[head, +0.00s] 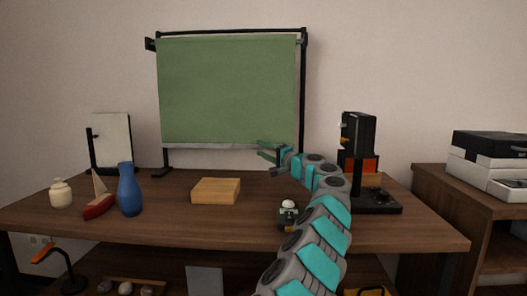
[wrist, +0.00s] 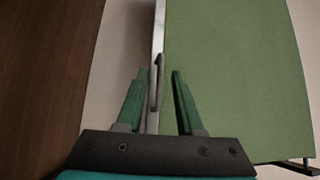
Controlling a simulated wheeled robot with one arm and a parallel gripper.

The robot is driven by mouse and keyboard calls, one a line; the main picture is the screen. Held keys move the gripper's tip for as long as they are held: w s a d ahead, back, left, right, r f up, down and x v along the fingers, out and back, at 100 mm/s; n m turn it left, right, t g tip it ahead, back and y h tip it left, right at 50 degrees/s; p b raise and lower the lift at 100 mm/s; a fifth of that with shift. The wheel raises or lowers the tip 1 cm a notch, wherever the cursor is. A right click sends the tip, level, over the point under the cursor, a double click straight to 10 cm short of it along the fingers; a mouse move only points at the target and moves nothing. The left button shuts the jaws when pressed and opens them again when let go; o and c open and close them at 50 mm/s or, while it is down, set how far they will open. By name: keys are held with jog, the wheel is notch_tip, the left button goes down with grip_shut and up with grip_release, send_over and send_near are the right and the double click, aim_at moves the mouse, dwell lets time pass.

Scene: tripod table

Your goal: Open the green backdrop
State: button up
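The green backdrop (head: 228,90) hangs as a wide sheet from a black stand (head: 303,60) at the back of the table. A pale bar (head: 210,146) runs along its lower edge. In the wrist view the green sheet (wrist: 230,80) fills the right side, with the pale bar (wrist: 158,25) along its edge. A small grey handle (wrist: 158,82) stands out from that bar. My gripper (head: 266,160) is near the lower right of the backdrop. Its green fingers (wrist: 160,74) are apart, with the handle between them; contact cannot be told.
A wooden block (head: 216,190), blue vase (head: 129,190), toy sailboat (head: 98,203) and cream jar (head: 61,194) stand on the table. A black device (head: 357,135) stands right of my arm. A small dark object with a white top (head: 288,212) is beside my arm.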

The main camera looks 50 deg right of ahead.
jog(key=shift+s, duration=0.1)
jog(key=s+f+b, duration=0.1)
jog(key=s, duration=0.6)
jog(key=shift+s+a, duration=0.25)
jog(key=shift+s, duration=0.05)
dwell(0.4)
